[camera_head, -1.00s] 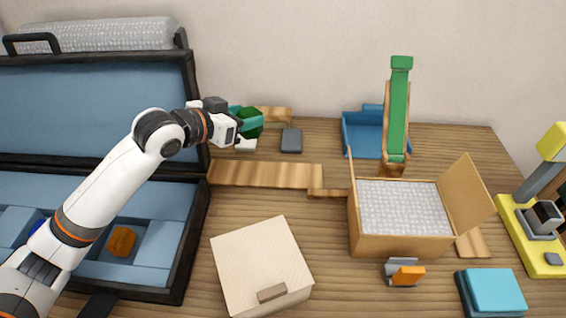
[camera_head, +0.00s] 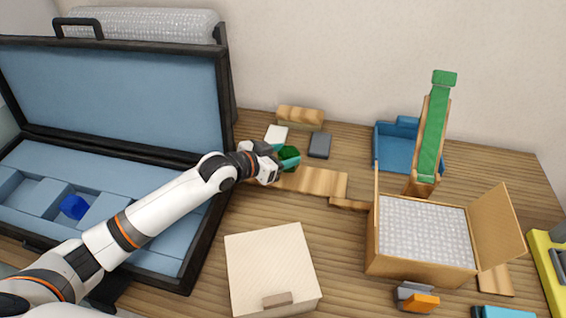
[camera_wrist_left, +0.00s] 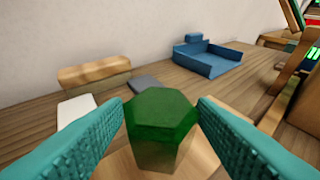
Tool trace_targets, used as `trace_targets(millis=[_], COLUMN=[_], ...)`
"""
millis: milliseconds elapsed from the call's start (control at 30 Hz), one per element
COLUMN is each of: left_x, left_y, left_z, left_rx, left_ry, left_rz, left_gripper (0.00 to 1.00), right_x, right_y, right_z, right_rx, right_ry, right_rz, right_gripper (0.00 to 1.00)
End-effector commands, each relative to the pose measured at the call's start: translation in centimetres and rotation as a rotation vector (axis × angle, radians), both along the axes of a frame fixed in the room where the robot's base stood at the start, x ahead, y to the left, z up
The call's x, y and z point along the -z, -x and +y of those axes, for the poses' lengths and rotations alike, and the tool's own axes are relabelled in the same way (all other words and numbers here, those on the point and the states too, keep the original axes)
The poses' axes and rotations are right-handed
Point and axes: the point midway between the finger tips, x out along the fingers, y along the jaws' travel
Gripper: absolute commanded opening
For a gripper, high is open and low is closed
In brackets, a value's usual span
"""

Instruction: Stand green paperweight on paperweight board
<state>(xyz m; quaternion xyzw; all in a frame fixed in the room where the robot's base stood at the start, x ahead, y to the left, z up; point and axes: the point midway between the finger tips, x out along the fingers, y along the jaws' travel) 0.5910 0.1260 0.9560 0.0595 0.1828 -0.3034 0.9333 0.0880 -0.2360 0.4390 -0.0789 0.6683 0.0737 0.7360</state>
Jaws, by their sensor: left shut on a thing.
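The green paperweight (camera_head: 289,155) is a dark green six-sided block. My left gripper (camera_head: 279,161) is shut on it, above or beside a flat wooden strip (camera_head: 318,181). In the left wrist view the paperweight (camera_wrist_left: 160,120) stands roughly upright between the teal fingers (camera_wrist_left: 160,138). My right gripper is not in view.
A white pad (camera_head: 277,134), a grey pad (camera_head: 319,145) and a wooden block (camera_head: 300,117) lie behind the gripper. An open blue-lined case (camera_head: 120,95) is at left. A cream box (camera_head: 270,265) and an open carton (camera_head: 384,255) stand in front and at right.

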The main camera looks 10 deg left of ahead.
Motion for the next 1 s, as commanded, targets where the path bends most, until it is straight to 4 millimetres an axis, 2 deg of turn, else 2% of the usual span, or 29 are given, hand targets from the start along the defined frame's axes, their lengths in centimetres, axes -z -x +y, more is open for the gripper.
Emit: trace_targets(millis=[200,600,633,733,1000], left_x=[3.0,3.7,3.7,3.7,3.6], left_y=[0.0,0.0,0.0,0.1,0.1], left_z=[-0.1,0.0,0.0,0.0,0.0], left_rx=[0.000,0.000,0.000,0.000,0.000], left_ry=[0.002,0.001,-0.001,-0.001,-0.001], left_rz=[0.001,-0.001,0.002,0.002,0.002], left_gripper=[0.20,0.20,0.55,0.71,0.73], right_x=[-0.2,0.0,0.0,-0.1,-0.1], right_y=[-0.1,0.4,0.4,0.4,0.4], right_z=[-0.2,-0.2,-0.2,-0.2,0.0], right_rx=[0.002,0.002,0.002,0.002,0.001], right_ry=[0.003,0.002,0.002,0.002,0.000], right_rz=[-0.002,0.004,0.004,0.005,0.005], right_gripper=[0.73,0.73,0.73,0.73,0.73])
